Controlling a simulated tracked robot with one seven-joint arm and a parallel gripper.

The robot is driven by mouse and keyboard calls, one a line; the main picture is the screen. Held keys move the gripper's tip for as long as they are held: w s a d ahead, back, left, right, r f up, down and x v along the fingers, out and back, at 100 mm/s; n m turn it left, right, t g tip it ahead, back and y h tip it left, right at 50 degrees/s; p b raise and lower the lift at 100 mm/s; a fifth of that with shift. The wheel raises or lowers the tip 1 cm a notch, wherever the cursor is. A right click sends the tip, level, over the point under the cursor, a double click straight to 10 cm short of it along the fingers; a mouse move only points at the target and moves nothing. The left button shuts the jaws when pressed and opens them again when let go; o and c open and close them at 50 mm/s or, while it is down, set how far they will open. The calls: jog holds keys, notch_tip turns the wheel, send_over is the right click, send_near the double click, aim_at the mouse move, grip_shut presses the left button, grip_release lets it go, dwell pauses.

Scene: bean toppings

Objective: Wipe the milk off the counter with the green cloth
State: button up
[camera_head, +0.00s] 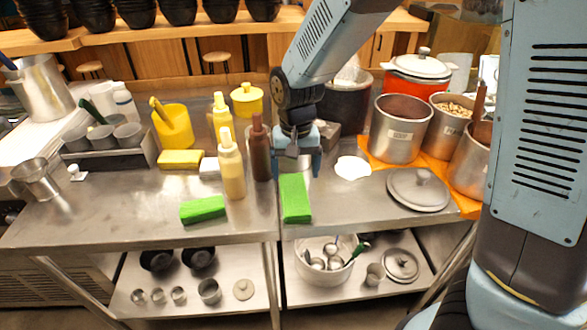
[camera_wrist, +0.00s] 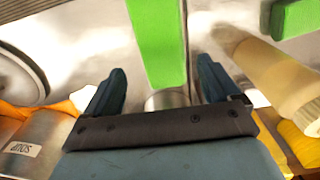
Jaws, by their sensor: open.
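A flat green cloth (camera_head: 295,199) lies on the steel counter, right of the brown bottle. It also shows in the wrist view (camera_wrist: 160,40), extending ahead between my finger lines. My gripper (camera_head: 302,170) is open and empty, pointing down above the counter just behind the cloth. Its two fingers (camera_wrist: 160,88) are apart, with no cloth held.
A second green block (camera_head: 203,209) lies to the left. A cream bottle (camera_head: 232,170) and brown bottle (camera_head: 260,150) stand close left of my gripper. A soup pot (camera_head: 398,130) and metal lid (camera_head: 418,190) stand right. Bare counter lies around the cloth's front.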

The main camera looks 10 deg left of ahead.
aim_at(294, 193)
jog(key=shift+s+a+f, duration=0.1)
jog(key=shift+a+f, duration=0.1)
jog(key=shift+f, duration=3.45)
jog(key=shift+c, duration=0.3)
jog(key=c, duration=0.7)
jog(key=shift+r, duration=2.5)
jog(key=shift+c, duration=0.2)
jog(key=o, duration=0.4)
jog(key=c, duration=0.4)
